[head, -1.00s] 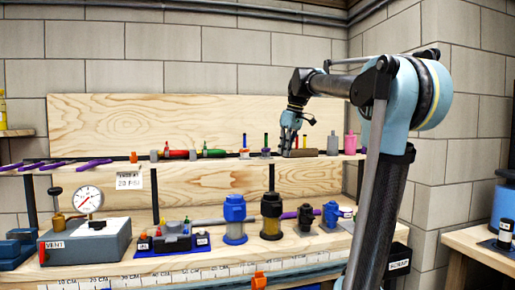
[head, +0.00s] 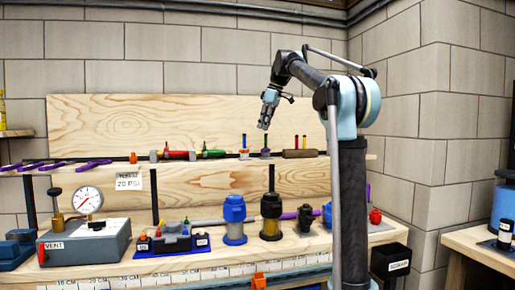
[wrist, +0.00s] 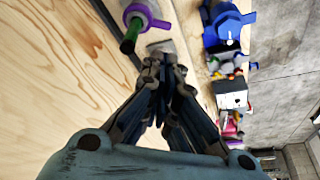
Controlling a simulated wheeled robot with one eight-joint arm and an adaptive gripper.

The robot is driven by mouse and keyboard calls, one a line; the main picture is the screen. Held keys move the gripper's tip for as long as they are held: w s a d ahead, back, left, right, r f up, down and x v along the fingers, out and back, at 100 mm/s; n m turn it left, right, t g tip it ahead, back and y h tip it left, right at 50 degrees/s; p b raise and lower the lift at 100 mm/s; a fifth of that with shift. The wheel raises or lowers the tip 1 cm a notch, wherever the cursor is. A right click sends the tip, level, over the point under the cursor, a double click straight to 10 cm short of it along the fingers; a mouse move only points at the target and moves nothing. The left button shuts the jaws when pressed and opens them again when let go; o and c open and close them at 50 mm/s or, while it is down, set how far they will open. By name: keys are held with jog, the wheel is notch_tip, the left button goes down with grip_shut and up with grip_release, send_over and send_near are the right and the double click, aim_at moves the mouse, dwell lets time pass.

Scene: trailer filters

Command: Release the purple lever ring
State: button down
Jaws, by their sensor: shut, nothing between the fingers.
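A purple ring (head: 266,152) with an upright green lever (head: 267,140) sits on the long shelf in the head view. The ring (wrist: 150,16) and its green lever (wrist: 131,36) also show at the top of the wrist view, ahead of my fingertips. My gripper (head: 263,124) hangs above the shelf, just over the lever in the picture. Its fingers (wrist: 163,70) are drawn together and empty. They look apart from the ring and lever. I cannot tell whether the ring is latched.
Blue filter housing (head: 234,220) and dark housing (head: 271,215) stand on the bench below. A gauge box (head: 85,245) is at left.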

aim_at(263, 151)
jog(key=shift+f, duration=0.1)
jog(key=x, duration=0.9)
jog(key=shift+a+f, duration=0.15)
jog(key=shift+f, duration=0.2)
jog(key=shift+a, duration=0.15)
